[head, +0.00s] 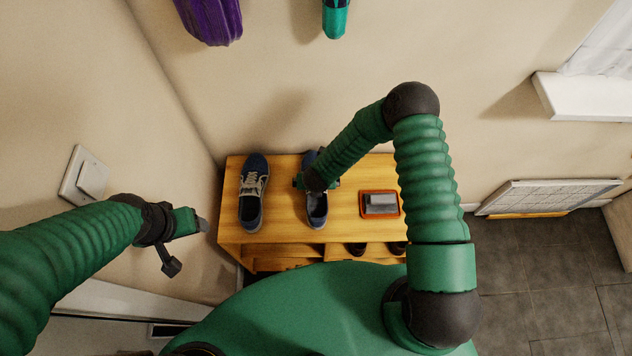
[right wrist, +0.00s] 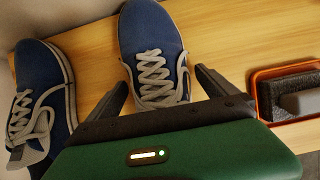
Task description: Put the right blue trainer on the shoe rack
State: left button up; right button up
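The right-hand blue trainer (head: 317,213) stands on the wooden shoe rack's top (head: 283,205), its heel end towards me. The other blue trainer (head: 250,208) stands to its left on the same top, with a gap between. My right gripper (head: 318,182) is over the right-hand trainer and hides its middle. In the right wrist view its fingers (right wrist: 160,78) are spread, one on each side of that trainer (right wrist: 152,50); the right finger looks slightly apart from it. I cannot tell whether the left finger touches. My left gripper (head: 188,246) is open and empty, left of the rack.
An orange-rimmed tray (head: 365,213) holding a grey brush-like item (head: 381,203) sits right of the trainers on the rack. Dark shoes (head: 356,249) show on the lower shelf. A wall stands close on the left. A purple item (head: 211,20) hangs above.

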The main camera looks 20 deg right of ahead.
jog(key=shift+r, duration=0.1)
jog(key=s+a+r+n+t+y+p, duration=0.1)
jog(key=s+r+n, duration=0.1)
jog(key=r+n, duration=0.75)
jog(key=s+r+n+y, duration=0.1)
jog(key=s+r+n, duration=0.1)
jog(key=r+n, duration=0.75)
jog(key=s+d+r+n+g, duration=0.1)
jog(key=s+d+r+n, duration=0.2)
jog(key=n, duration=0.7)
jog(key=s+d+r+n+g, duration=0.1)
jog(key=s+d+r+n, duration=0.2)
jog(key=s+r+n, duration=0.3)
jog(key=s+n, duration=0.2)
jog(key=n, duration=0.2)
jog(key=shift+d+r+g+h, duration=0.2)
jog(key=shift+g+h, duration=0.1)
jog(key=shift+h, duration=0.1)
